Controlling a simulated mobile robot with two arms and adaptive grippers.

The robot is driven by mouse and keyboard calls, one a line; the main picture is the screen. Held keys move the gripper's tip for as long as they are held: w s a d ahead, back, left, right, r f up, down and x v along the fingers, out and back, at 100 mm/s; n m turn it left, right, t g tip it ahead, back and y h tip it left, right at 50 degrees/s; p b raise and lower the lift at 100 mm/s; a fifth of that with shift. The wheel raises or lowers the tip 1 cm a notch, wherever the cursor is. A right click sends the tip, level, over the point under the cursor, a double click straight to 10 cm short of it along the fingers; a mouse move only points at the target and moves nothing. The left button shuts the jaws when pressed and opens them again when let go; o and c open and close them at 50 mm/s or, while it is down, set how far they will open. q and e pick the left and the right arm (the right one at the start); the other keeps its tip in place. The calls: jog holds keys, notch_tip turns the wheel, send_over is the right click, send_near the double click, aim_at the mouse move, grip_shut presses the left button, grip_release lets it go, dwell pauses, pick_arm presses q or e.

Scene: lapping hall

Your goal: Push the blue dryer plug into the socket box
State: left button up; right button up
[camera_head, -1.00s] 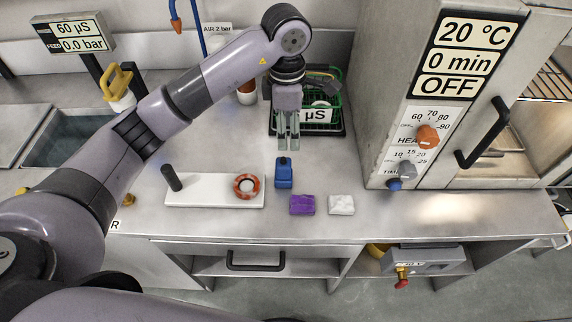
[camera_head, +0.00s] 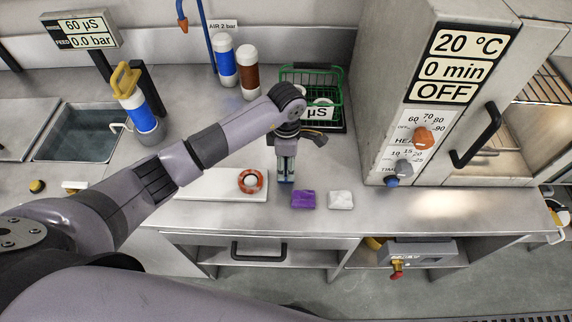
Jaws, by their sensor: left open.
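The blue dryer plug (camera_head: 285,182) stands on the steel bench beside the white board, mostly hidden by my left gripper. My left gripper (camera_head: 286,172) points down over it with its fingers open. The fingers appear to reach around the plug's upper part; contact cannot be told. A grey box (camera_head: 420,252) with a red and yellow knob sits under the bench on the right; it may be the socket box, but no socket opening can be made out. My right gripper is not in view.
A purple block (camera_head: 303,199) and a white block (camera_head: 340,200) lie close on the right. A green rack (camera_head: 335,86) stands behind; the dryer cabinet (camera_head: 400,120) stands right.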

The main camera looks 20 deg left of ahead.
pick_arm(q)
jog(key=shift+a+f, duration=0.1)
jog(key=shift+f, duration=1.3)
jog(key=shift+c, duration=0.4)
jog(key=c, duration=1)
jog(key=shift+r, duration=0.1)
